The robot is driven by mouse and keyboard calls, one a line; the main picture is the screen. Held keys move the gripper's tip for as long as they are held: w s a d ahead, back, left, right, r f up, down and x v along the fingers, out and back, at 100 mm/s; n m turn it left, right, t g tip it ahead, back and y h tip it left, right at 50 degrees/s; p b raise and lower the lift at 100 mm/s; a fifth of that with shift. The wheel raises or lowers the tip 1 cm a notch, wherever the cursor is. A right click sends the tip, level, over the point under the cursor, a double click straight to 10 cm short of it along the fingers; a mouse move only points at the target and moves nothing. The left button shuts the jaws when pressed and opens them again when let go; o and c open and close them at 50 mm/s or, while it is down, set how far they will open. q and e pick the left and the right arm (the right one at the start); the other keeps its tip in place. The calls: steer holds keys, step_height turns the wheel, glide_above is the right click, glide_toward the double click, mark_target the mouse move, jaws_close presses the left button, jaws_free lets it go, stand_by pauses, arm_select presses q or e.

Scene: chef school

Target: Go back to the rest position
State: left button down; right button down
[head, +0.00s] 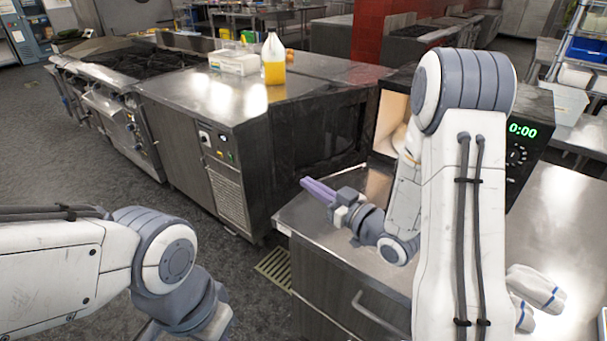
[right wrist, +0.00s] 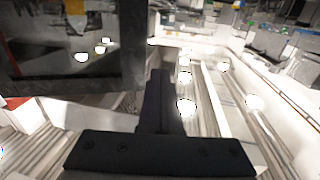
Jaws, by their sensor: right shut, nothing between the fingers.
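My right gripper (head: 319,190) is shut and empty. It points left above the front left corner of the steel counter (head: 300,216), in front of the microwave. In the right wrist view its dark fingers (right wrist: 160,100) are together with nothing between them. My left arm comes in from the left in the head view and bends down at the lower left. Its gripper is not in view, below the lower edge of the picture.
The black microwave (head: 521,155) reads 0:00 and its lit inside shows partly behind my right arm. A cloth (head: 537,288) lies on the counter at right. A yellow bottle (head: 273,60) stands on the further steel unit (head: 200,92). Open floor (head: 70,160) lies at left.

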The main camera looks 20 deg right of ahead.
steer(key=s+a+f+n+g+h, duration=0.1)
steer(key=s+a+f+g+h, duration=0.35)
steer(key=a+g, duration=0.3)
steer(key=s+a+r+g+h, duration=0.1)
steer(key=s+g, duration=0.3)
steer(key=s, duration=0.8)
steer(key=s+a+r+g+h, duration=0.1)
steer(key=s+a+g+h, duration=0.1)
steer(key=s, duration=1)
steer(key=shift+s+a+r+n+g, duration=0.2)
steer(key=shift+a+r+n+g, duration=0.15)
steer(key=shift+a+g, duration=0.65)
steer(key=shift+d, duration=0.1)
